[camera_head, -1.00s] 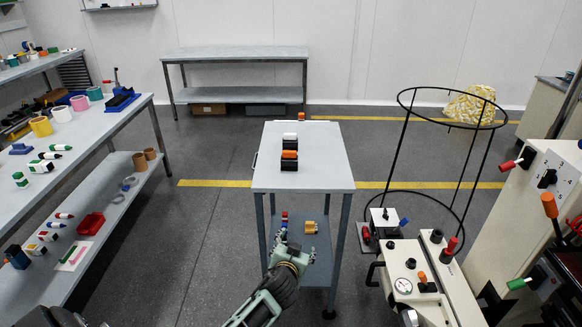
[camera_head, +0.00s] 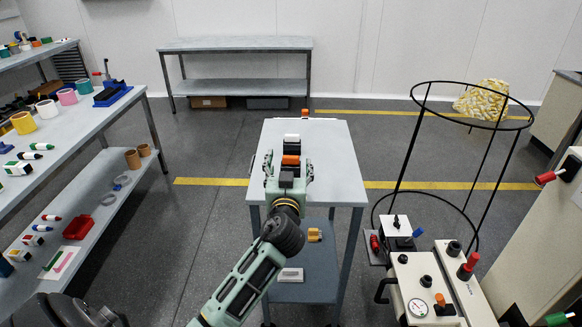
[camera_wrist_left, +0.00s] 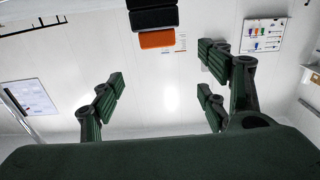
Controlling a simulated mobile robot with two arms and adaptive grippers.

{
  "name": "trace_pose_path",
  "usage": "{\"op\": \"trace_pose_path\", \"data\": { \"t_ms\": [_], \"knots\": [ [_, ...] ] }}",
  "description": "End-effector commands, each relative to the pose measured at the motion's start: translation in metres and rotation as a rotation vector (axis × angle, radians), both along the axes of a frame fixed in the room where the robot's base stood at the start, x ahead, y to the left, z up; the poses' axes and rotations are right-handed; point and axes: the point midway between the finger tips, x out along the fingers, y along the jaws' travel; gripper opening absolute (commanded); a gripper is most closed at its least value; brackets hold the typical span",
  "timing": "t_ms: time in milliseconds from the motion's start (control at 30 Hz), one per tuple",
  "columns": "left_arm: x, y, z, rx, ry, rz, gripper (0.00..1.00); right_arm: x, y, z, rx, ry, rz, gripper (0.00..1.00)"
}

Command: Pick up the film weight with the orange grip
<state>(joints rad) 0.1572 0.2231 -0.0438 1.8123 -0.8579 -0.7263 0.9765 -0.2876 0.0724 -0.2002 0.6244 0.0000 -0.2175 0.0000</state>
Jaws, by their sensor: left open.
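The film weight with the orange grip (camera_head: 291,160) stands on the grey table (camera_head: 335,180); its lower part is hidden by my gripper. It also shows at the top of the left wrist view (camera_wrist_left: 157,39), with a black block above it. A second dark weight with a white grip (camera_head: 292,137) stands just behind it on the table. My left gripper (camera_head: 289,165) is open, its fingers spread to either side of the orange-grip weight in the head view. In the wrist view the gap between the fingers (camera_wrist_left: 160,88) is empty, with the orange grip above it. My right gripper is not in view.
The table's lower shelf holds an orange-yellow item (camera_head: 314,235) and a white block (camera_head: 291,275). A black wire ring stand (camera_head: 403,150) and a cream machine (camera_head: 435,285) are at the right. The tabletop sides are clear.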

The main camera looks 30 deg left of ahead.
Motion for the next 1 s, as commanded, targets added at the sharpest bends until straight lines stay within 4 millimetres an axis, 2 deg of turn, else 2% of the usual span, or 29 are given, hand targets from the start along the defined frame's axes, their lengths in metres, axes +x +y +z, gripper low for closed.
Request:
{"op": "trace_pose_path", "data": {
  "t_ms": [33,133,233,300,500,633,800,1000],
  "knots": [
    [0.0,0.0,-0.017,0.003,0.007,0.001,0.69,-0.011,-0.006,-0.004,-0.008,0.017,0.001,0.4],
    [0.0,0.0,-0.037,0.002,0.005,0.001,0.69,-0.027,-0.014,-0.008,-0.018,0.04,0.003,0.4],
    [0.0,0.0,-0.053,0.002,0.004,-0.001,0.69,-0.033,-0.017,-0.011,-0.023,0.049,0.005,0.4],
    [0.009,0.005,-0.046,0.002,-0.001,-0.001,0.69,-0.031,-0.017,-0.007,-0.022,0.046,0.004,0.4],
    [0.019,0.011,-0.047,0.002,0.001,-0.001,0.69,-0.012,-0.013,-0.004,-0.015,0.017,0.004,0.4],
    [0.034,0.02,-0.046,0.003,0.002,-0.001,0.69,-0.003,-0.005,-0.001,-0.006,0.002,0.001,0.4],
    [0.055,0.032,-0.047,0.001,0.002,0.0,0.69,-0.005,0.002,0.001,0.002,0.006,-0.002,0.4],
    [0.065,0.038,-0.047,0.001,0.002,-0.001,0.69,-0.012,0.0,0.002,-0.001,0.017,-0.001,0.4]
  ]
}}
